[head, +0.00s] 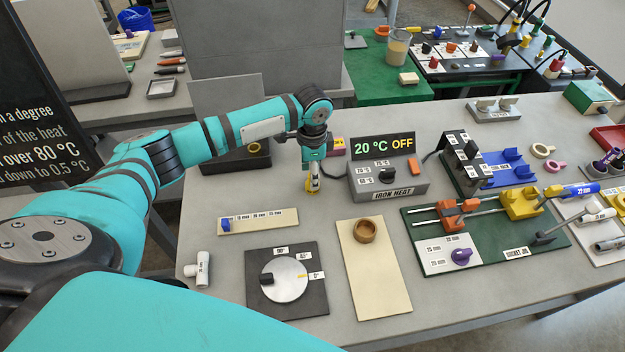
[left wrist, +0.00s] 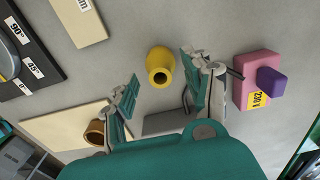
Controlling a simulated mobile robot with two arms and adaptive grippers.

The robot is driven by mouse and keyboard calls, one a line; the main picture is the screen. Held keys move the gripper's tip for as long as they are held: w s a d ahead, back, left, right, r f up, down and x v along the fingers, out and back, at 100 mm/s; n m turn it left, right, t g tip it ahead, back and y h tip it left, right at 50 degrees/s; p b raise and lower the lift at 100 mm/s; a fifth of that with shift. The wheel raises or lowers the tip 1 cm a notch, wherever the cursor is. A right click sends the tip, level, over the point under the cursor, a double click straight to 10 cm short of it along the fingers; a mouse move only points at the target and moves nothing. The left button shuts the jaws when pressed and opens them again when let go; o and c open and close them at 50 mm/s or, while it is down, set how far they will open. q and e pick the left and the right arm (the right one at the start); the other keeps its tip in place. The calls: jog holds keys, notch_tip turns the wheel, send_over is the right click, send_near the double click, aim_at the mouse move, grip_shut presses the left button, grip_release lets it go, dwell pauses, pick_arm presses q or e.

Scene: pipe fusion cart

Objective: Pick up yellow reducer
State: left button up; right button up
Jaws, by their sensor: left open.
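The yellow reducer (left wrist: 160,66) stands on the grey table, its round open end facing the camera in the left wrist view. In the head view it shows (head: 309,185) partly hidden behind my left gripper (head: 314,178). In the left wrist view my left gripper (left wrist: 161,80) is open, with one finger on each side of the reducer and a gap on both sides. The fingers point down at it and do not visibly touch it. My right gripper is in neither view.
A pink block with a purple piece (left wrist: 256,84) stands close beside the right finger in the left wrist view. The iron heat control box (head: 390,182) is just right of my gripper. A board with a brown ring (head: 378,290) and a dial plate (head: 318,292) lie nearer.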

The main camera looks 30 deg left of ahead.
pick_arm(q)
notch_tip(320, 180, down, 2)
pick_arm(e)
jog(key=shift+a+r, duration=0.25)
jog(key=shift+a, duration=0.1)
pick_arm(q)
grip_shut()
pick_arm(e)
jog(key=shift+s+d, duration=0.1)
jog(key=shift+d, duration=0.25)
